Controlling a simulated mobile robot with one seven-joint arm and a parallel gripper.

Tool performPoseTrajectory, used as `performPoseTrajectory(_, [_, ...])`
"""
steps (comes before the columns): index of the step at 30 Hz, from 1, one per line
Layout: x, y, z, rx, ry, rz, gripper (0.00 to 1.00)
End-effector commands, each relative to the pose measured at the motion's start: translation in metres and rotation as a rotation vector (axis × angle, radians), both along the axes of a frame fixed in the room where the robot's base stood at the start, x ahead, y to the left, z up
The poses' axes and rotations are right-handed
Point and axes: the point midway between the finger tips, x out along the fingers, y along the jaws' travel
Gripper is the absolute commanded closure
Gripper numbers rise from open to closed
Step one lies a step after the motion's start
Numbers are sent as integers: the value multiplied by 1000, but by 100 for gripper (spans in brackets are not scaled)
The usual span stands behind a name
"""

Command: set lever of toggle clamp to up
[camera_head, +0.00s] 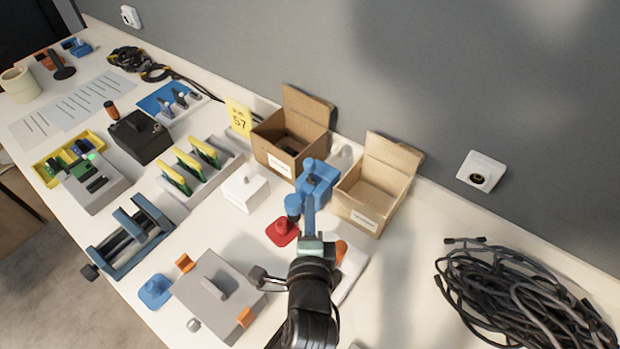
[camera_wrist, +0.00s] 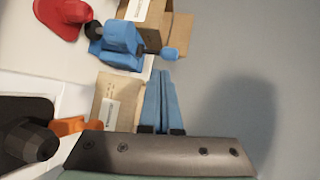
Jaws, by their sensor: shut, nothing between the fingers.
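A blue device (camera_head: 318,175), which looks like the toggle clamp, stands on the bench between two open cartons. In the wrist view the blue device (camera_wrist: 122,42) shows a black round knob on its left side and a small blue tip on its right. I cannot tell its lever position clearly. My gripper (camera_head: 309,198) has slim blue fingers held together and empty. In the head view they overlap the front of the device. In the wrist view my gripper (camera_wrist: 160,76) points toward the device, with a visible gap from it.
Open cartons stand left (camera_head: 275,155) and right (camera_head: 350,211) of the device. A red knobbed piece (camera_head: 281,232) and a white box (camera_head: 245,190) lie left of my gripper. An orange part (camera_head: 341,248) lies close on its right. Black cables (camera_head: 515,300) fill the far right.

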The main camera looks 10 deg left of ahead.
Motion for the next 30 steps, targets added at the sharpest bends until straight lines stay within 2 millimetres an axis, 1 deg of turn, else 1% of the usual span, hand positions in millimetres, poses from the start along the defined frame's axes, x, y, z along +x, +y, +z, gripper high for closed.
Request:
performPoseTrajectory(1, [11, 2, 0, -3, -3, 1, 100])
performPoseTrajectory(5, [32, 8, -6, -3, -2, 1, 100])
performPoseTrajectory(6, [39, 9, -5, -2, -3, 1, 100])
performPoseTrajectory(12, [60, 15, -3, -2, -2, 2, 100])
performPoseTrajectory(18, [68, 17, -3, -1, 0, 1, 100])
performPoseTrajectory(30, [68, 17, -2, 0, 5, 1, 100])
